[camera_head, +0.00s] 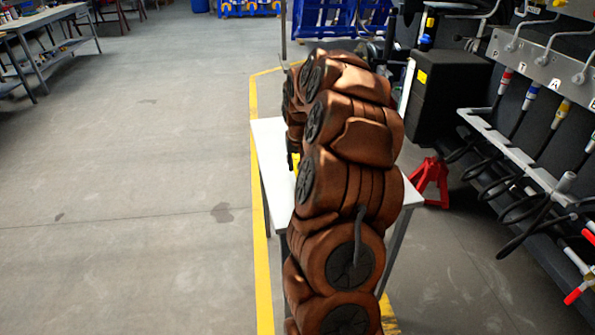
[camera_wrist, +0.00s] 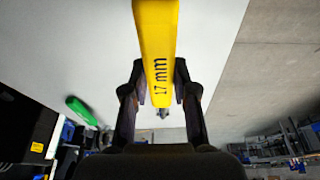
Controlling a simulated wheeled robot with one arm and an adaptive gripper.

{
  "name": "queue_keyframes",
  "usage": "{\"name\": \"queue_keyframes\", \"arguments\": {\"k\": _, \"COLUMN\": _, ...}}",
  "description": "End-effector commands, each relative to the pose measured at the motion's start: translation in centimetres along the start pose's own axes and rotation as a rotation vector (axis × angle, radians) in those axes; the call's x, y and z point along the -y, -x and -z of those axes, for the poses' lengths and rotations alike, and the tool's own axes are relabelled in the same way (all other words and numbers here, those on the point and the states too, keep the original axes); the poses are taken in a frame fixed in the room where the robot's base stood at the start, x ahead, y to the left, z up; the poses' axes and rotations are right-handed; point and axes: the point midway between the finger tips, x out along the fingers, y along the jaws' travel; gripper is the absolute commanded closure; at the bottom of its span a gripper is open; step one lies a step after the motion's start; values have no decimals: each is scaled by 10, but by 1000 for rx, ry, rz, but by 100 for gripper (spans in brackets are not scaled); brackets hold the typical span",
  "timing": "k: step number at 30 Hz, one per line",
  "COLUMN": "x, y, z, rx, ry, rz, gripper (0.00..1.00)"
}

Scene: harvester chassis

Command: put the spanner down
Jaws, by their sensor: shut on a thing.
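In the head view my brown arm covers most of the white table (camera_head: 268,135). A small bit of yellow shows beside the arm above the table; most of the gripper and spanner is hidden there.
A green-handled object (camera_wrist: 82,110) is on the left in the wrist view, apart from the spanner. A red stand (camera_head: 430,180) and a black cabinet (camera_head: 445,95) are right of the table. A hose rack (camera_head: 520,170) lines the right. Open floor lies left.

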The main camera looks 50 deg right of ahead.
Motion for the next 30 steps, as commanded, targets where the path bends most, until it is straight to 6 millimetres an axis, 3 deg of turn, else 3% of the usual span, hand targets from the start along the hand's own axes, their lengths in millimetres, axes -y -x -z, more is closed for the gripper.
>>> {"name": "queue_keyframes", "arguments": {"k": 9, "x": 0, "y": -31, "z": -9, "rx": 1, "ry": 1, "rz": 0, "gripper": 100}}
{"name": "queue_keyframes", "arguments": {"k": 20, "x": 0, "y": -35, "z": -10, "rx": -1, "ry": 0, "rz": 0, "gripper": 100}}
{"name": "queue_keyframes", "arguments": {"k": 21, "x": 0, "y": -35, "z": -10, "rx": -1, "ry": 0, "rz": 0, "gripper": 71}}
{"name": "queue_keyframes", "arguments": {"k": 27, "x": 0, "y": -34, "z": -10, "rx": -1, "ry": 0, "rz": 0, "gripper": 50}}
{"name": "queue_keyframes", "arguments": {"k": 30, "x": 0, "y": -34, "z": -10, "rx": -1, "ry": 0, "rz": 0, "gripper": 48}}
